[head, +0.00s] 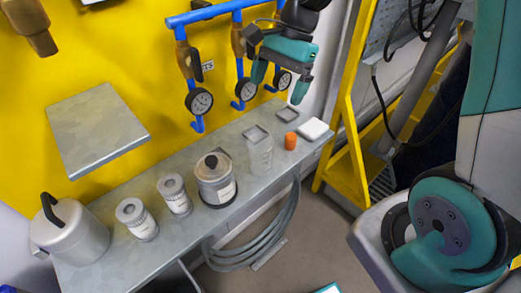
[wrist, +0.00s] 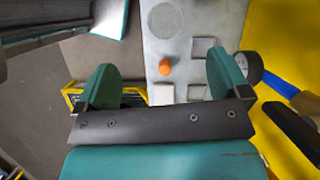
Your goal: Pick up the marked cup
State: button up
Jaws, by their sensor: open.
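I cannot tell which vessel is the marked one. Two grey cups with white labels, a left one (head: 137,219) and a right one (head: 174,194), stand upright on the grey bench (head: 110,255). To their right stands a larger lidded grey pot (head: 215,181) with a label and a black ring at its base. Further right are a clear square-topped container (head: 259,153) and a small orange cylinder (head: 290,141). The cylinder also shows between my fingers in the wrist view (wrist: 165,68). My gripper (head: 280,80) is open and empty above the bench's right end; it also shows in the wrist view (wrist: 163,80).
A big grey canister (head: 72,236) with a black handle stands at the left end. Blue pipes with gauges (head: 199,101) run along the yellow wall near my gripper. A white square block (head: 313,129) and a square frame (head: 287,114) lie at the right end. A yellow ladder (head: 350,130) stands beyond.

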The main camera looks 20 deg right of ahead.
jog(key=w+d+f+m, duration=0.1)
jog(key=m, duration=0.1)
send_near(252, 168)
jog(key=shift+w+p+x, duration=0.1)
jog(key=shift+p+x, duration=0.45)
jog(key=shift+x, duration=0.55)
jog(key=shift+w+p+x, duration=0.15)
jog(key=shift+p+x, duration=0.4)
jog(key=shift+x, duration=0.6)
jog(key=shift+s+d, duration=0.1)
jog(key=c, duration=1)
